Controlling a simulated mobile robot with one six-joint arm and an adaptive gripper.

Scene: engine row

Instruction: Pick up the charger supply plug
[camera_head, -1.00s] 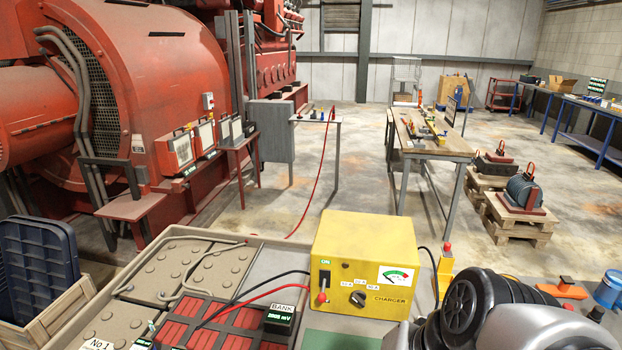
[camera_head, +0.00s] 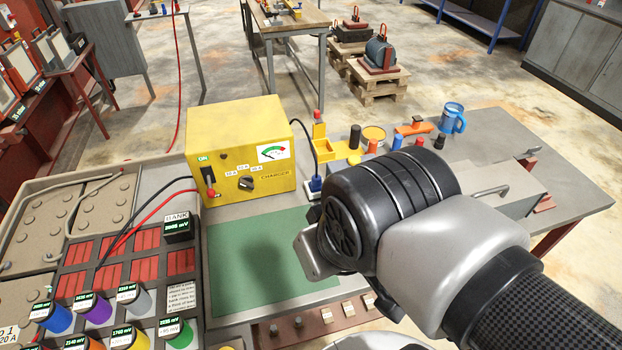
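The yellow charger (camera_head: 241,150) stands on the bench behind a green mat. A black cable runs from its right side down to a small blue plug (camera_head: 314,186), which I take to be the charger supply plug. It sits low on a pale base just right of the charger, close to the left of my black wrist. Whether it is seated in a socket is too small to tell. My gripper (camera_head: 306,252) shows only as a grey metal part beyond the wrist, over the mat's right edge. Its fingertips are hidden, and I see nothing held.
The green mat (camera_head: 240,292) is clear apart from a shadow. A battery bank (camera_head: 110,250) with coloured cylinders lies to the left. Several small items, a blue mug (camera_head: 452,118) and a grey box (camera_head: 490,185) stand behind and right of my arm.

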